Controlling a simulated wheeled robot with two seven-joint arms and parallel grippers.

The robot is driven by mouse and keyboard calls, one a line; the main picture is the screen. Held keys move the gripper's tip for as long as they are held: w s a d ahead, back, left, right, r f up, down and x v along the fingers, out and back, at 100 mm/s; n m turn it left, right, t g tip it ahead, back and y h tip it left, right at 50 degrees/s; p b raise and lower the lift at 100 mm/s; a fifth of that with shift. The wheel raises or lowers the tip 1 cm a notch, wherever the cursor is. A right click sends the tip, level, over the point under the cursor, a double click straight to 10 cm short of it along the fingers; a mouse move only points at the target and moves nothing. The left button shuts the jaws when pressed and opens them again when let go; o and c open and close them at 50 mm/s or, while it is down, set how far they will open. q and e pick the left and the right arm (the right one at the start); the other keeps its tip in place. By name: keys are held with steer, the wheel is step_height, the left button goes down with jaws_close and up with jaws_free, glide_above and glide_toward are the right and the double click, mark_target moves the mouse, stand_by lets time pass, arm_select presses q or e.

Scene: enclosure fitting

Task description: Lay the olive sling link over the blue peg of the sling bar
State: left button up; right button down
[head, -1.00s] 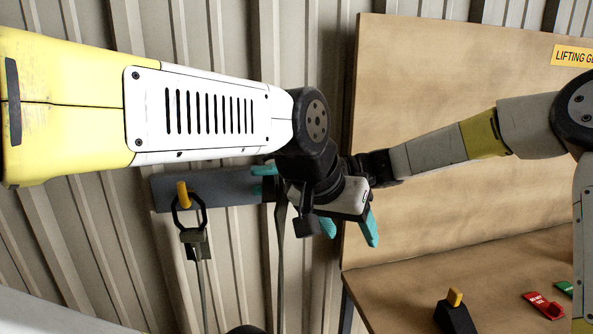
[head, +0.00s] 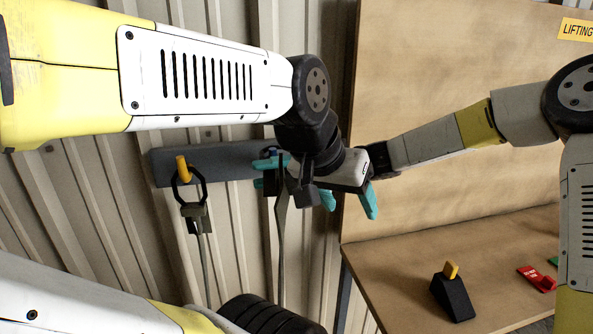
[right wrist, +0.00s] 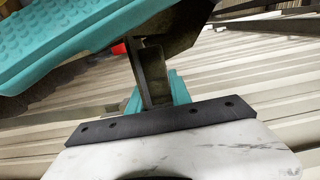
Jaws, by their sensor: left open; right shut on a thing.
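The grey sling bar (head: 225,164) is fixed on the ribbed wall. Its yellow peg (head: 182,168) carries a dark ring with an olive-grey fitting (head: 196,218) and a strap hanging below. My right gripper (head: 268,174), teal-fingered, is at the bar's right end, shut on the olive sling link (right wrist: 150,75), whose strap (head: 281,230) hangs down. The link is mostly hidden in the head view, so I cannot tell whether it touches the bar.
A wooden board (head: 440,70) and bench (head: 400,275) stand at the right. On the bench are a black block with a yellow peg (head: 453,292) and a red item (head: 537,279). My left arm crosses in front of the wall, and both wrists are crowded together.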

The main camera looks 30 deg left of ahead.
steer(key=c, duration=1.1)
jaws_free()
steer(key=v, duration=0.7)
steer(key=shift+w+d, duration=0.25)
steer(key=shift+d, duration=0.05)
